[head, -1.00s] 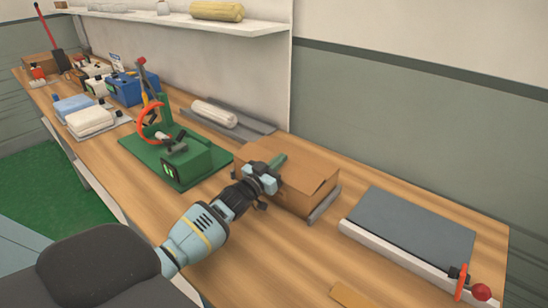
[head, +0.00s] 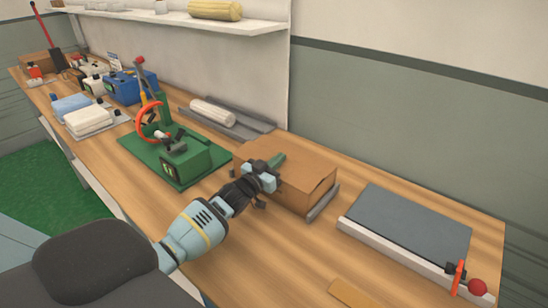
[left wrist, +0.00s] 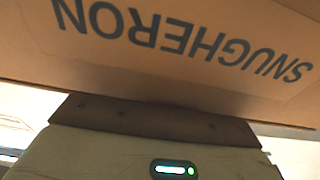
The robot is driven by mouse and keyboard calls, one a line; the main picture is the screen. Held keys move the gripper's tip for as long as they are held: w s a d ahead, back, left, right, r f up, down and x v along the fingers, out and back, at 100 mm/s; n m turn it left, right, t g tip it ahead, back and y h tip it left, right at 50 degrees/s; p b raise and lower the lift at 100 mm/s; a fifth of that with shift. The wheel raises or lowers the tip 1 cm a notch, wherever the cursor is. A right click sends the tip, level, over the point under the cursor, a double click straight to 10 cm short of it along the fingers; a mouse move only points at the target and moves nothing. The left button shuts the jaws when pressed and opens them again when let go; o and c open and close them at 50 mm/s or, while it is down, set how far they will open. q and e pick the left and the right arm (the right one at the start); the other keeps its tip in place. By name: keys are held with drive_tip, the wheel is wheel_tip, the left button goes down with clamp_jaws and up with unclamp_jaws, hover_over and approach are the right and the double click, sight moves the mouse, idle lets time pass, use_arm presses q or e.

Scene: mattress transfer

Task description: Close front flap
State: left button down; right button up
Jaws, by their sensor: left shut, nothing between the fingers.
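A brown cardboard box (head: 302,181) sits on the wooden workbench, with its top flaps lying roughly flat in the head view. My left gripper (head: 272,170) is shut and empty, at the near left edge of the box top. Whether it touches the cardboard is not clear. The gripper hides part of the box's near left side and the front flap there. In the left wrist view, a cardboard face of the box (left wrist: 190,60) with upside-down dark lettering "SNUGHERON" fills the upper part. My right gripper is not in view.
A green device on a green base (head: 180,160) stands left of the box. A grey-topped board with a white front edge (head: 412,222) lies to the right. A rolled white item (head: 212,112) lies behind. Bare bench (head: 265,245) is in front of the box.

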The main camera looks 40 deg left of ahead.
use_arm(q)
drive_tip(key=shift+r, duration=0.15)
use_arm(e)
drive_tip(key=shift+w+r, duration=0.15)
